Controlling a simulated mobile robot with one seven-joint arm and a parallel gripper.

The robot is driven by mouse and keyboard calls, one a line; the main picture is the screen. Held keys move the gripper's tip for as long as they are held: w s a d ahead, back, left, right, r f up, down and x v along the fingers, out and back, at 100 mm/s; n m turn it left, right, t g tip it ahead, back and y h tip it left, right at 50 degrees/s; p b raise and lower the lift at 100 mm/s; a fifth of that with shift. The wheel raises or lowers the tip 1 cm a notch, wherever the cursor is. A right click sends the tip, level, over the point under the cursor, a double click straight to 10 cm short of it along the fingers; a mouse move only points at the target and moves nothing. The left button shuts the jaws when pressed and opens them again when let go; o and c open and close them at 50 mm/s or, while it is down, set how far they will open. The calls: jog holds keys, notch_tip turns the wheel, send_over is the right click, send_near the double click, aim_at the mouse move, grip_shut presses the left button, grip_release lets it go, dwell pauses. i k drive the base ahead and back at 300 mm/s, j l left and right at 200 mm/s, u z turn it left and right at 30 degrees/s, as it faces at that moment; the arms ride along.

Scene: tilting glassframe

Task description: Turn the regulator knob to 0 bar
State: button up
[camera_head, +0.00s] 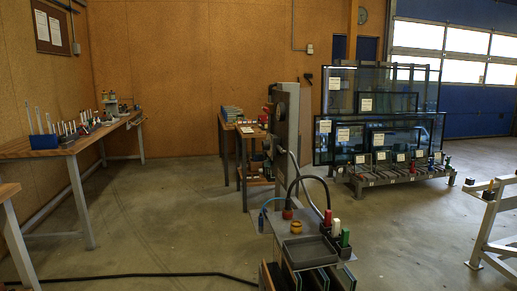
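I cannot make out a regulator knob or a pressure reading for certain. A grey column (287,120) stands upright at the middle, with a small grey platform (268,229) in front of it. On the platform are a red-brown round part (287,214) and a yellow ring-shaped part (296,227), too small to identify. A black hose (308,179) arches over them, and a thin blue line (268,202) curves at the platform's left. My gripper is not in view.
A wooden workbench (75,142) with bottles and tools runs along the left wall. Glass panes (385,95) stand on a rack at back right. A metal frame (494,215) is at the right edge. A black cable (130,275) crosses the floor; open floor (165,215) lies left of the platform.

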aim_at(266, 145)
jog(key=i+j+z, duration=0.15)
jog(key=j, duration=0.2)
jog(key=i+j, duration=0.35)
jog(key=i+j+z, duration=0.1)
jog(key=i+j, duration=0.25)
jog(key=j, duration=0.2)
jog(key=i+j, duration=0.7)
jog(key=j, duration=0.25)
jog(key=i+j+z, duration=0.1)
jog(key=i+j, duration=0.55)
jog(key=j, duration=0.3)
jog(key=i+z, duration=0.05)
